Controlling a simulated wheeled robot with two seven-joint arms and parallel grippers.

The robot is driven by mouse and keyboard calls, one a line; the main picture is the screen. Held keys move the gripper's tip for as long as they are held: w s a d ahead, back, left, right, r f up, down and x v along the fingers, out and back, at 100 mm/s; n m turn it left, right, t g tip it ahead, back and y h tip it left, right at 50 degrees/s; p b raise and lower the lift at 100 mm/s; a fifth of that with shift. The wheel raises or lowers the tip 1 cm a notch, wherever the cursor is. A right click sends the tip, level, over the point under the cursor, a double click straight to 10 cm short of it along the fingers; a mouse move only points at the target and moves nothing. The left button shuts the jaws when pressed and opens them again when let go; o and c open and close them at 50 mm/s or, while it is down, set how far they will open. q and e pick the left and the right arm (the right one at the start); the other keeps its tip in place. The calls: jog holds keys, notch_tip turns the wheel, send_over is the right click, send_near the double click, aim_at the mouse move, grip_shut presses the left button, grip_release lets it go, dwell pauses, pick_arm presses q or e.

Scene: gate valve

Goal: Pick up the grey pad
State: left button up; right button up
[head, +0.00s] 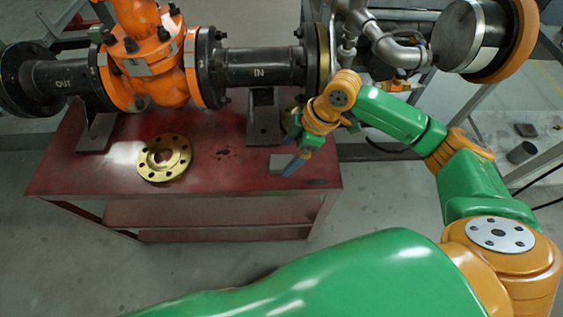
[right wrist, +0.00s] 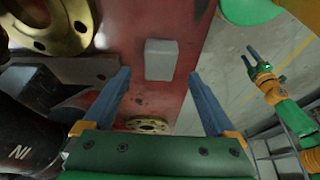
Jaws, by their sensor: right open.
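The grey pad (right wrist: 161,59) is a small light-grey block lying flat near the edge of the red bench top. It also shows in the head view (head: 278,162), partly behind my right gripper's blue fingers. My right gripper (head: 291,166) is open and empty above the bench's right front corner. In the right wrist view its two blue fingers (right wrist: 158,95) are wide apart, with the pad between their lines and beyond the tips. My left gripper (right wrist: 250,57) shows small at the right of that view, its two fingers apart with nothing between them.
The red bench (head: 222,172) carries an orange gate valve (head: 150,50) with black pipe spools on dark supports. A brass flange ring (head: 164,158) lies left of the pad. A pipe support (head: 264,120) stands close behind the pad. The bench front between ring and pad is clear.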

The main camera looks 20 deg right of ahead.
aim_at(282, 162)
jog(key=x, duration=0.3)
jog(key=shift+a+f, duration=0.1)
jog(key=shift+f, duration=0.2)
jog(key=c, duration=1.4)
jog(key=shift+r, duration=0.55)
jog(key=shift+c, duration=0.2)
jog(key=s+a+r+p, duration=0.3)
jog(key=s+a+r, duration=0.5)
jog(key=s+r, duration=0.3)
jog(key=shift+s+r, duration=0.25)
jog(key=shift+r, duration=0.25)
